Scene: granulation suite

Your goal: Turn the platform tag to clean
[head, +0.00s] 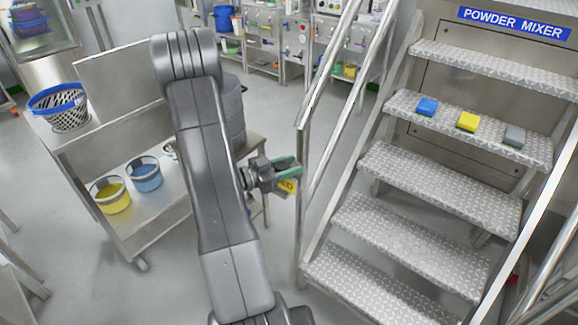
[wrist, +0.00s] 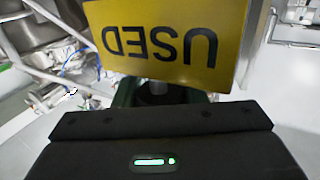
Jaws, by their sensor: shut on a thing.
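The platform tag (head: 287,187) is a small yellow plate with dark lettering, by the left handrail post of the stairs. In the wrist view the tag (wrist: 165,40) fills the upper middle. Its yellow face reads USED, upside down in that picture. My gripper (head: 285,168) has green fingers and is shut on the tag. In the wrist view the gripper (wrist: 156,94) shows at the tag's edge, where its dark body hides the exact grip. The tag's other face is out of sight.
The metal stairs (head: 432,235) with handrails (head: 322,115) rise close on the right, under a POWDER MIXER sign (head: 513,23). Blue, yellow and grey blocks lie on one step. A steel cart (head: 110,150) with a basket (head: 62,107) and buckets (head: 145,175) stands left.

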